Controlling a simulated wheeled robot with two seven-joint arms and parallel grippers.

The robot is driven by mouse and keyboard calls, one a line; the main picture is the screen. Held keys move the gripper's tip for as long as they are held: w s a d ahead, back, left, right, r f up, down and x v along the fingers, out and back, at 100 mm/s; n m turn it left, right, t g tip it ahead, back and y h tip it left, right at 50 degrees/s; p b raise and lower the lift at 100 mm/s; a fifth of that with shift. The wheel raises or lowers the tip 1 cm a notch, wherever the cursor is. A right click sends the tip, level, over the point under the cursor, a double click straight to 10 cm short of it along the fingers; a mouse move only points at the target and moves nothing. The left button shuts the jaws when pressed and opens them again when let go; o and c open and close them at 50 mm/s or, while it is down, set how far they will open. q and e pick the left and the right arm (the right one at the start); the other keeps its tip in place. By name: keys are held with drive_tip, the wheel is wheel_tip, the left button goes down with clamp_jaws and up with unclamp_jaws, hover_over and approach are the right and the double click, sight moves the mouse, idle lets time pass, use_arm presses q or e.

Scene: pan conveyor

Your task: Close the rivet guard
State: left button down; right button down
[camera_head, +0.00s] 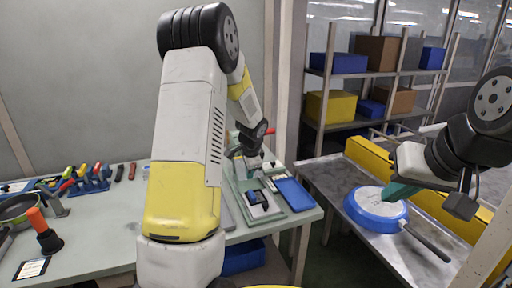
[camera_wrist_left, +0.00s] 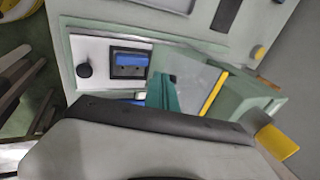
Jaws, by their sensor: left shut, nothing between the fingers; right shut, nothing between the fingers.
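A pale green rivet station (camera_head: 262,197) stands on the table's right part in the head view. It also shows in the left wrist view (camera_wrist_left: 262,100). There, a grey, glassy panel (camera_wrist_left: 187,72) with a yellow strip along one edge looks like the guard; I cannot tell its exact angle. My left gripper (camera_wrist_left: 162,92) is shut and empty, its teal fingers close beside this panel; contact is unclear. In the head view, my left arm partly hides the station. My right gripper (camera_head: 398,190) is shut and empty at the blue-rimmed pan (camera_head: 377,209).
The pan lies on a metal conveyor (camera_head: 335,178) with a yellow side rail (camera_head: 368,157). A blue tray (camera_head: 294,194) lies right of the station. Several hand tools and an orange-handled tool (camera_head: 43,232) are on the table's left. Shelves (camera_head: 375,72) with boxes stand behind.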

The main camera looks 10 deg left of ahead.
use_arm(q)
drive_tip(key=shift+x, duration=1.3)
drive_tip(key=shift+a+x, duration=0.15)
drive_tip(key=shift+x, duration=0.55)
drive_tip(key=shift+a+x, duration=0.15)
drive_tip(key=shift+x, duration=0.55)
drive_tip(key=shift+w+r, duration=0.1)
drive_tip(key=shift+r, duration=0.1)
